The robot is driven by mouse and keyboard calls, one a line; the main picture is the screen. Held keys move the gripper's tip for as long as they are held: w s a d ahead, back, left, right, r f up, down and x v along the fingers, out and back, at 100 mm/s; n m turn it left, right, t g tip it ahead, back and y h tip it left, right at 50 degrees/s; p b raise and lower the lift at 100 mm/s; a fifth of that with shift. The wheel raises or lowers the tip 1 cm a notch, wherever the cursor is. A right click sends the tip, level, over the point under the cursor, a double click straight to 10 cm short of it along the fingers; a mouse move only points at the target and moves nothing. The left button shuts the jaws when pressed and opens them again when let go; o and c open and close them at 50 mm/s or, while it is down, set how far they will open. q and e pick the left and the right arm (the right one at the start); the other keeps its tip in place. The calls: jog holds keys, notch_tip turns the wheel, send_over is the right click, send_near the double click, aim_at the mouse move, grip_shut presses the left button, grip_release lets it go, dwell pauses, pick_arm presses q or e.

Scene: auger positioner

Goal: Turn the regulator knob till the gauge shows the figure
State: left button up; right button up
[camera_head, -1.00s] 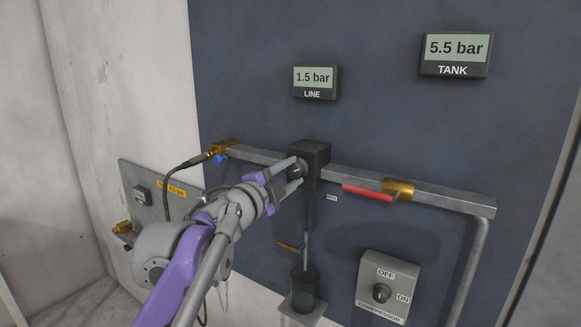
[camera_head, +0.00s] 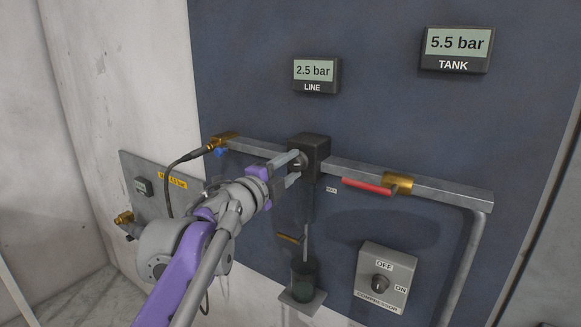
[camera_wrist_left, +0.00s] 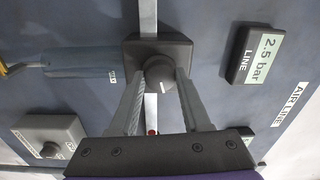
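The round dark regulator knob (camera_wrist_left: 159,72) sits on the front of a black regulator block (camera_head: 312,149) in the grey pipe. Its white mark shows in the left wrist view. My left gripper (camera_head: 297,168) has its fingers on either side of the knob, and they look closed on it; the fingertips also flank it in the left wrist view (camera_wrist_left: 160,78). In the head view the fingers mostly hide the knob. The LINE gauge (camera_head: 316,74) reads 2.5 bar, also in the left wrist view (camera_wrist_left: 262,57). My right gripper is out of view.
The TANK gauge (camera_head: 456,49) reads 5.5 bar. A red-handled valve (camera_head: 368,187) lies right of the block. A compressor switch (camera_head: 381,284) is below. A small side panel (camera_head: 151,202) at left bears a yellow label (camera_head: 172,181), too small to read surely.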

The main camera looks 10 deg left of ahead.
pick_arm(q)
jog(key=o, duration=0.4)
jog(key=shift+o, duration=0.2)
jog(key=b+v, duration=0.1)
jog(key=v, duration=0.9)
jog(key=shift+s+b, duration=0.3)
jog(key=shift+s, duration=0.05)
jog(key=shift+a, duration=0.1)
